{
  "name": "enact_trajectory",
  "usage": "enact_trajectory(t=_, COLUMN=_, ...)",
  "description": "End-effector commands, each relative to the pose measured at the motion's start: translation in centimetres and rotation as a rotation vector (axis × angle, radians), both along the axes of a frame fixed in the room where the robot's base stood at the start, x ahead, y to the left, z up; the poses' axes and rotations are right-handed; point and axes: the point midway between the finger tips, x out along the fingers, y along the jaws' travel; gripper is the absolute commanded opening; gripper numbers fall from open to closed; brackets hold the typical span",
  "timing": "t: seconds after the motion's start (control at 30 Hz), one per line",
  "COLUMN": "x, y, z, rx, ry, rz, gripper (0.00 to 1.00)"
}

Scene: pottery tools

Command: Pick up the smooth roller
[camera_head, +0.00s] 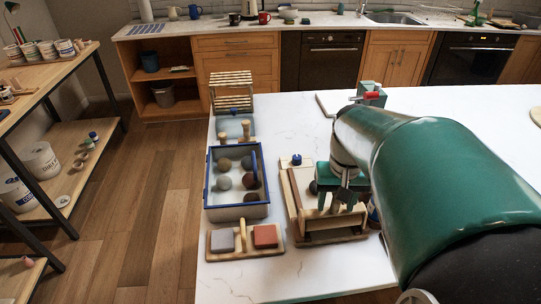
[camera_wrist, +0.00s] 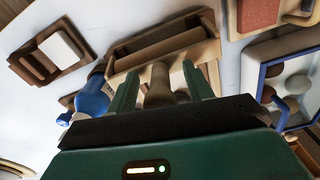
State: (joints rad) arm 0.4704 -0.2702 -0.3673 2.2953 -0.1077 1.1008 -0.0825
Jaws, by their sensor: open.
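My gripper (camera_head: 338,203) has two green fingers and hangs over a tan wooden holder (camera_head: 335,240) on the white counter. In the wrist view my gripper (camera_wrist: 162,85) is open, with its fingers apart. In the head view my arm and fingers cover much of that spot.
A blue-rimmed tray (camera_head: 237,211) of round balls stands left of the holder. A wooden stand with grey and red blocks (camera_head: 265,236) is in front of it. A blue object (camera_wrist: 92,98) lies close to the left finger in the wrist view.

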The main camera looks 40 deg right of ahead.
Motion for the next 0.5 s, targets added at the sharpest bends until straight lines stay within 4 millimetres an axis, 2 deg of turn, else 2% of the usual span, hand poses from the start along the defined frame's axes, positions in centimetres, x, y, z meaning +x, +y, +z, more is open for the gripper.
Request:
enact_trajectory(t=0.03, x=0.0, y=-0.04, z=-0.01, rx=0.001, ry=0.001, rz=0.0, gripper=0.51)
enact_trajectory(t=0.3, x=0.0, y=-0.12, z=0.01, rx=0.001, ry=0.001, rz=0.0, gripper=0.0)
enact_trajectory(t=0.5, x=0.02, y=-0.11, z=0.04, rx=0.0, ry=0.0, rz=0.0, gripper=0.0)
